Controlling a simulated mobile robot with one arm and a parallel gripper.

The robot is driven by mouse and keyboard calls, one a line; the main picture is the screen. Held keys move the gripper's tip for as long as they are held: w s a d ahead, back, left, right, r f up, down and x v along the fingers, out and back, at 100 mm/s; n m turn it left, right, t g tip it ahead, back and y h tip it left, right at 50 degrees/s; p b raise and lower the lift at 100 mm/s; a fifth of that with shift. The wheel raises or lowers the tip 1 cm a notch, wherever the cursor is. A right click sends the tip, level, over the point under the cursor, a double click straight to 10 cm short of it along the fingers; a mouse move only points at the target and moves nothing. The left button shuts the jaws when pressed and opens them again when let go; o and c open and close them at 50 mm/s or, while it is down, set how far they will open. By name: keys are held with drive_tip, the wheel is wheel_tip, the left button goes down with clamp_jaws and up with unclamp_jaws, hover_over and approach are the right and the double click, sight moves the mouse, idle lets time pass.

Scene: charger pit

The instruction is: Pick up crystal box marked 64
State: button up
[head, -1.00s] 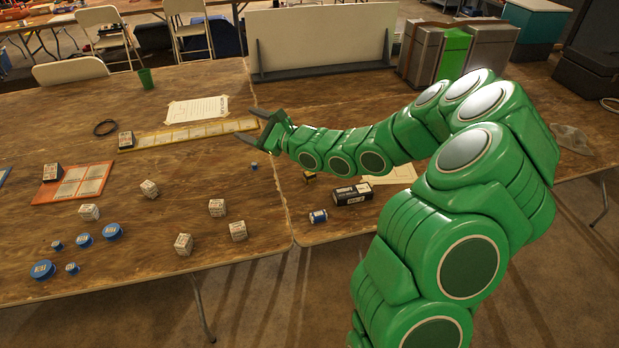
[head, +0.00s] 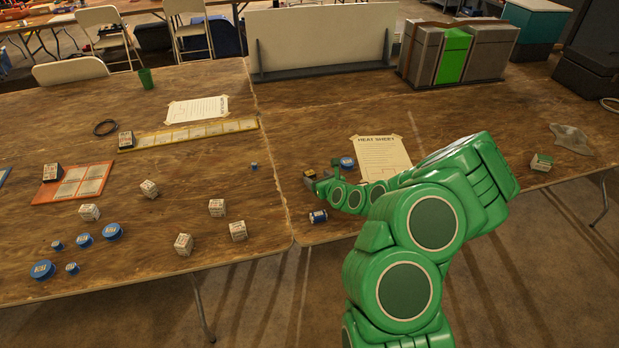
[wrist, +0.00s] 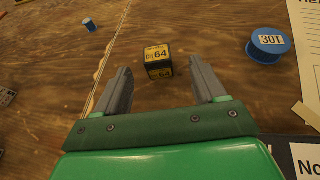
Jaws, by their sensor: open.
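The crystal box marked 64 (wrist: 158,60) is a small black cube with yellow labels. In the wrist view it sits on the wooden table just ahead of my gripper (wrist: 162,82), between the lines of the two fingers and apart from them. My gripper is open and empty. In the head view the box (head: 309,174) shows small beside my gripper (head: 314,183), low over the right-hand table; the fingers there are hard to make out.
A blue spool marked 30T (wrist: 268,44) stands right of the box. A small blue spool (wrist: 89,25) is at far left. A blue cylinder (head: 318,216) lies near the table's front edge. The heat sheet (head: 381,158) lies behind my arm. White cubes (head: 217,208) stand on the left table.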

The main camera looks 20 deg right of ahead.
sight(310, 174)
drive_tip(key=shift+a+x, duration=0.2)
drive_tip(key=shift+x, duration=3.4)
drive_tip(key=shift+r, duration=0.15)
drive_tip(key=c, duration=1)
